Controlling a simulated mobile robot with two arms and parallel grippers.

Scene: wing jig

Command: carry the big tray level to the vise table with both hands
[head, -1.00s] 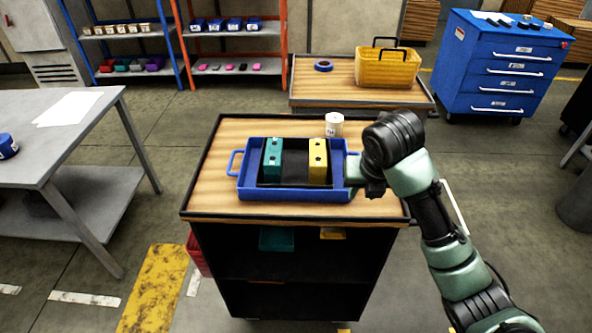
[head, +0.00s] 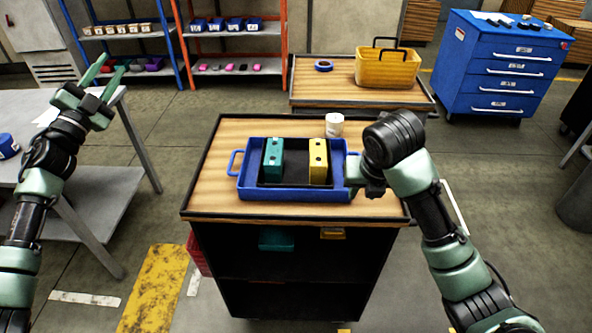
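The big blue tray (head: 250,188) sits level on the wooden top of a dark cart (head: 208,190). It holds a teal block (head: 273,160) and a yellow block (head: 318,162) with a dark area around them. Its left handle (head: 234,163) is free. My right gripper (head: 354,172) is at the tray's right handle; its own wrist hides most of its fingers, so its grip cannot be made out. My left gripper (head: 108,72) is raised at the left, well away from the tray, with its two fingers spread and nothing between them.
A white can (head: 334,124) stands behind the tray. A grey table (head: 72,105) is at the left. Behind, a wooden-topped table (head: 310,92) bears a yellow basket (head: 386,68) and a blue tape roll (head: 323,65). A blue drawer cabinet (head: 500,65) stands back right.

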